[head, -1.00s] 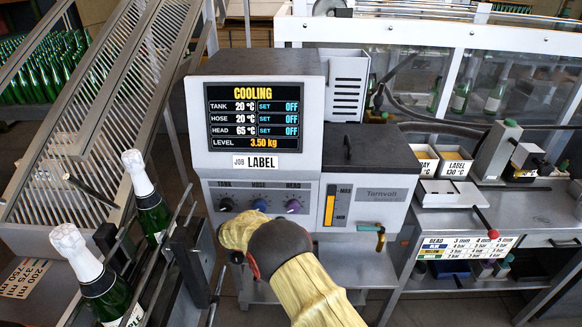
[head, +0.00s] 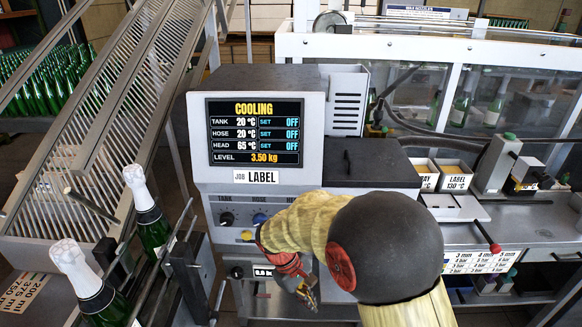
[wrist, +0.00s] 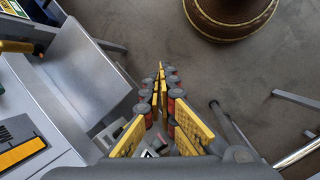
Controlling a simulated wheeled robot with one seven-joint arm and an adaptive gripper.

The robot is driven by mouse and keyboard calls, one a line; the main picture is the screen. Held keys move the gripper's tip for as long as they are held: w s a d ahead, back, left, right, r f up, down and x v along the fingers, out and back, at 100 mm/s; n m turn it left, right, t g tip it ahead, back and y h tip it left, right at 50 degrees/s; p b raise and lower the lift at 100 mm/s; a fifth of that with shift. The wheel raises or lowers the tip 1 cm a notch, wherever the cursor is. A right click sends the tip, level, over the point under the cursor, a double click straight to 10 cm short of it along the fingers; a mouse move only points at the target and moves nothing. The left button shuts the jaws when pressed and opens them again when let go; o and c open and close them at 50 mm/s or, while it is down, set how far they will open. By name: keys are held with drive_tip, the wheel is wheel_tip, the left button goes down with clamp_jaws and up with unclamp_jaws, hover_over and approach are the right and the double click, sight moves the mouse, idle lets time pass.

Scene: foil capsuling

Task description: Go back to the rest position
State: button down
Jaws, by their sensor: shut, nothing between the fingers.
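My gripper (head: 308,296) hangs low in front of the grey Tarnvoll machine (head: 254,185), below its knob panel. In the wrist view its yellow-padded fingers (wrist: 160,76) come together at the tips with nothing between them. The machine's screen (head: 254,132) reads COOLING, with tank 20 °C, hose 20 °C, head 65 °C, all sets OFF, and level 3.50 kg. The tank knob (head: 227,218) and hose knob (head: 260,218) show. My arm hides the head knob and the level gauge.
Two foil-topped green bottles (head: 150,222) stand in the rail at left, below a slatted ramp (head: 95,130). At right is a bench with label bins (head: 455,172) and a pressure chart (head: 482,262). Grey floor (wrist: 220,75) is open beyond the fingers in the wrist view.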

drive_tip(key=s+d+r+m+t+y, duration=0.1)
drive_tip(key=s+d+r+m+t, duration=0.1)
drive_tip(key=s+r, duration=0.4)
drive_tip(key=s+d+r+m+t+y, duration=0.2)
drive_tip(key=s+d+r+m, duration=0.2)
drive_tip(key=s+d+r, duration=0.3)
drive_tip(key=s+d+r+m+t+y, duration=0.1)
drive_tip(key=s+r, duration=0.5)
drive_tip(key=r, duration=0.6)
drive_tip(key=d+m+t, duration=0.1)
drive_tip(key=d+m, duration=0.1)
drive_tip(key=d, duration=0.1)
drive_tip(key=shift+s+d+t+p, duration=0.3)
drive_tip(key=shift+s+d+p, duration=0.05)
drive_tip(key=shift+s+p, duration=0.05)
